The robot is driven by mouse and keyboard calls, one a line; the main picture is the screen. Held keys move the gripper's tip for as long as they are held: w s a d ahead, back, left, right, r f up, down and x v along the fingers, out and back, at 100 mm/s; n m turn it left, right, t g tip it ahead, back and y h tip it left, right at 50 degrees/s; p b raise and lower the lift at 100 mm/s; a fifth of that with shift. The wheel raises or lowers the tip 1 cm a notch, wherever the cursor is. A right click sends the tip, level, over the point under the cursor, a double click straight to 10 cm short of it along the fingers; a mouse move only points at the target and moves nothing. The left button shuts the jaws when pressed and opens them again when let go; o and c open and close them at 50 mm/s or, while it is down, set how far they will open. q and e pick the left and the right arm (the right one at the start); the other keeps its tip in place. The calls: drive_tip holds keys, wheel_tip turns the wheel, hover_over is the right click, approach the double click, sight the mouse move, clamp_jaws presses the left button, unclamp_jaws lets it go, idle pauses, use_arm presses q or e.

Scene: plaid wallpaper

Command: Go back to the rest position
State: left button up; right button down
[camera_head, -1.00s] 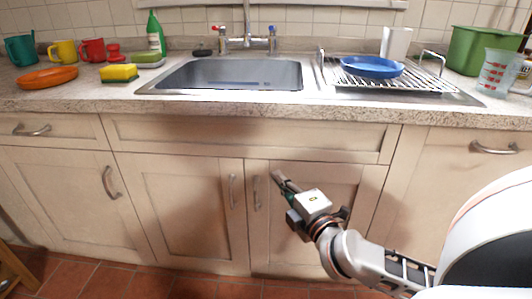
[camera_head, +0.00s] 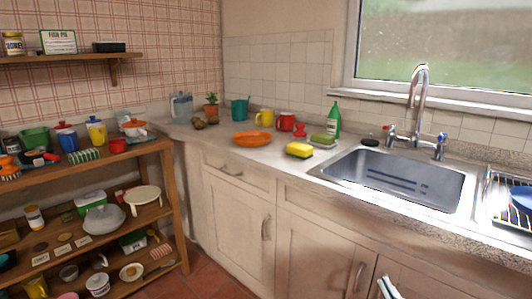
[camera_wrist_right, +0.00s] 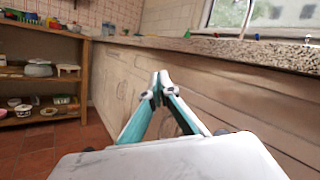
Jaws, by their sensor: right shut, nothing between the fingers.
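My right gripper (camera_head: 386,287) shows only in part at the bottom edge of the head view, in front of the lower cupboard doors. In the right wrist view its two fingers (camera_wrist_right: 161,78) meet at the tips, shut with nothing between them. They are in the open air in front of the cupboard fronts (camera_wrist_right: 190,85), below the counter. I cannot tell the exact gap to the doors. My left gripper is in neither view.
A loaded wooden shelf unit (camera_head: 178,210) stands at the left. Some red tiled floor (camera_head: 205,275) is clear.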

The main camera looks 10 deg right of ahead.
drive_tip(key=s+a+f+n+g+y+p, duration=0.25)
drive_tip(key=s+a+n+p, duration=0.2)
drive_tip(key=n, duration=0.55)
drive_tip(key=s+a+f+n+g+y+p, duration=0.25)
drive_tip(key=a+n, duration=0.35)
drive_tip(key=n, duration=0.4)
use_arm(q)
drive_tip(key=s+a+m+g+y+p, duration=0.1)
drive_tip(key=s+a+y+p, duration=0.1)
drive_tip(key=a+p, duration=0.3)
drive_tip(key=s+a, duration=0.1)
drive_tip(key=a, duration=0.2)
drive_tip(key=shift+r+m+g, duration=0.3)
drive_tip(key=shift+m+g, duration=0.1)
use_arm(e)
drive_tip(key=s+a+f+n+g+h, duration=0.1)
drive_tip(key=s+a+f+n+g, duration=0.1)
drive_tip(key=s+f+n, duration=0.4)
drive_tip(key=s+a+f+n+g+h, duration=0.1)
drive_tip(key=s+a+f+n+g, duration=0.1)
drive_tip(key=s+f+n, duration=0.4)
drive_tip(key=s+n+g, duration=0.1)
drive_tip(key=s+n, duration=0.1)
drive_tip(key=n, duration=0.1)
drive_tip(key=shift+s+f+n, duration=0.25)
drive_tip(key=shift+f+n, duration=0.05)
